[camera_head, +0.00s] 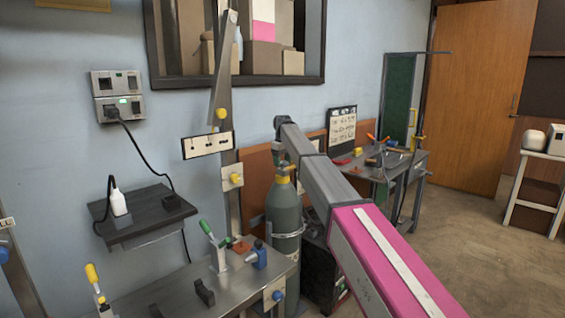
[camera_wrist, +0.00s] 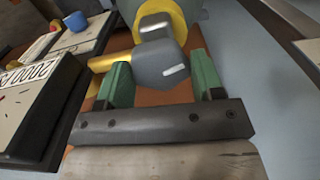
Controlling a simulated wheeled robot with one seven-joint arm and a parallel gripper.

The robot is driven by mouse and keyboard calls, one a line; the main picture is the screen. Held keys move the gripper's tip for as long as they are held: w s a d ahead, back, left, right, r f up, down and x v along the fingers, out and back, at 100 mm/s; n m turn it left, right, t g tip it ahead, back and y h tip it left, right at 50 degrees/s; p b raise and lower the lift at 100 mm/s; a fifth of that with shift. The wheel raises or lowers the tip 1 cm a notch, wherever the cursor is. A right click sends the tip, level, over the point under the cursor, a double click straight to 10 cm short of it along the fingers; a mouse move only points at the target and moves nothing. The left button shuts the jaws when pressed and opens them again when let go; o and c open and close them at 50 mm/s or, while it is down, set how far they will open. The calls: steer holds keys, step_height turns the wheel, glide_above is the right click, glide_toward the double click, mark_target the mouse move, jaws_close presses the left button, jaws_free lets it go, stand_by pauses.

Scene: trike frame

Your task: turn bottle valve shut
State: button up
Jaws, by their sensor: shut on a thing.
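The gas bottle (camera_head: 286,215) is a grey-green cylinder with a yellow shoulder, standing upright behind the metal workbench. Its top is partly hidden by my arm in the head view. In the wrist view its yellow collar (camera_wrist: 178,14) shows at the top. The grey valve knob (camera_wrist: 158,70) sits between the two green finger pads of my gripper (camera_wrist: 162,76), which is shut on it. In the head view my arm reaches across to the bottle's top, and the fingers cannot be made out there.
The metal workbench (camera_head: 180,292) with several clamps stands in front and to the left of the bottle. A second table (camera_head: 400,165) with tools stands behind my arm. Open floor (camera_head: 500,265) lies at right.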

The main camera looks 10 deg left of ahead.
mark_target(282, 162)
steer(key=m, duration=0.5)
steer(key=shift+m, duration=0.3)
steer(key=m, duration=1)
steer(key=shift+m, duration=0.4)
steer(key=m, duration=0.5)
steer(key=shift+r, duration=0.1)
steer(key=shift+m, duration=0.3)
steer(key=o, duration=0.9)
step_height(282, 162, up, 11)
